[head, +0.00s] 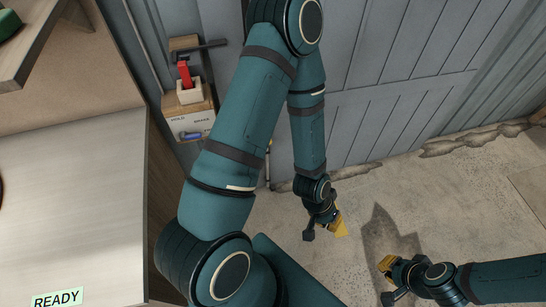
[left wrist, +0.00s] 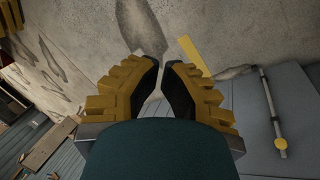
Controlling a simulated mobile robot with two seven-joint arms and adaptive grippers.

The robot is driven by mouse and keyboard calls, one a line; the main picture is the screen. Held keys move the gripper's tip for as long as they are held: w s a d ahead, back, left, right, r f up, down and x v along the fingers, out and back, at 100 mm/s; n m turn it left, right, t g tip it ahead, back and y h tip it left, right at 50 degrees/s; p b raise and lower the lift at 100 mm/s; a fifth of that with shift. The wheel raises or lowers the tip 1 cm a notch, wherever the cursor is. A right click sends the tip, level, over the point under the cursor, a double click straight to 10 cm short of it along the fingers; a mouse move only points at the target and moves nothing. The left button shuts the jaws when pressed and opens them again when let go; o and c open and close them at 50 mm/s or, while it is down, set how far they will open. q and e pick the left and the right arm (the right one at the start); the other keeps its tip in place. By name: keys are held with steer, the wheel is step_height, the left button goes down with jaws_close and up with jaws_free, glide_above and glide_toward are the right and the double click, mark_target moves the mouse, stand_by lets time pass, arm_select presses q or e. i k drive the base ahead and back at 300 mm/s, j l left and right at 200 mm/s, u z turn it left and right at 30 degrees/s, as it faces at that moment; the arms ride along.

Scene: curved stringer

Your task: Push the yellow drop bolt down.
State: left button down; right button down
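My left gripper (left wrist: 162,64) has yellow fingers with dark pads. A gap shows between them with nothing in it, and they are apart from the bolt. It hangs over the floor in the head view (head: 339,227). My right gripper (head: 386,265) is at the lower right, far from the door; its finger opening is unclear.
A grey panelled door (head: 400,75) spans the back. A box with a red lever (head: 184,75) and a labelled front (head: 190,124) stand left of my arm. A metal-topped bench (head: 70,200) fills the left. A yellow strip (left wrist: 195,55) lies beyond my left fingers. The concrete floor (head: 460,190) is open.

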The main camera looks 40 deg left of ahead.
mark_target(268, 166)
steer(key=i+j+u, duration=0.1)
steer(key=i+u, duration=0.7)
steer(key=i, duration=0.05)
